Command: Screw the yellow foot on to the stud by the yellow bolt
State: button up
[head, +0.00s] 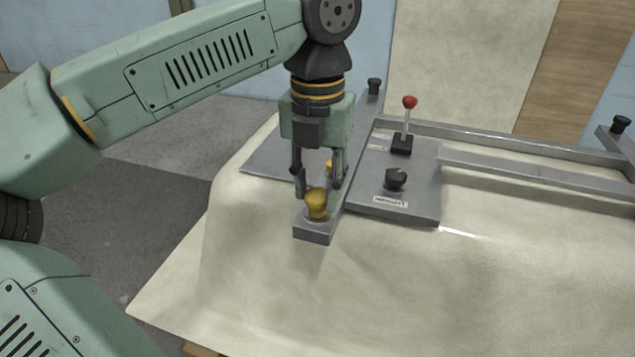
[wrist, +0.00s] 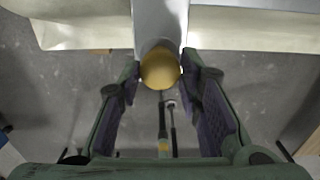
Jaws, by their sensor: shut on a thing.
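The yellow foot (head: 316,204) is a rounded knob at the near end of a grey metal bar (head: 316,233), upright over it. In the wrist view the yellow foot (wrist: 160,69) sits between the fingertips. My gripper (head: 318,187) points down and is shut on the foot; it also shows in the wrist view (wrist: 160,76). A small yellow thing (head: 329,166), perhaps the yellow bolt, shows between the fingers farther back and is partly hidden. The stud is hidden, and I cannot tell whether the foot touches the bar.
A grey plate (head: 425,205) beside the bar carries a red-tipped lever (head: 409,103) and a black knob (head: 396,179). Black feet stand at the back (head: 375,86) and far right (head: 620,125). Metal rails cross the pale shell (head: 480,290). Its front surface is clear.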

jog(key=c, duration=0.5)
grip_shut()
jog(key=m+p, duration=0.1)
jog(key=m, duration=0.3)
jog(key=shift+r+p, duration=0.1)
jog(key=shift+p, duration=0.2)
jog(key=m, duration=0.3)
jog(key=shift+p, duration=0.4)
jog(key=m, duration=0.6)
jog(key=o, duration=1.3)
grip_release()
jog(key=shift+c, duration=0.2)
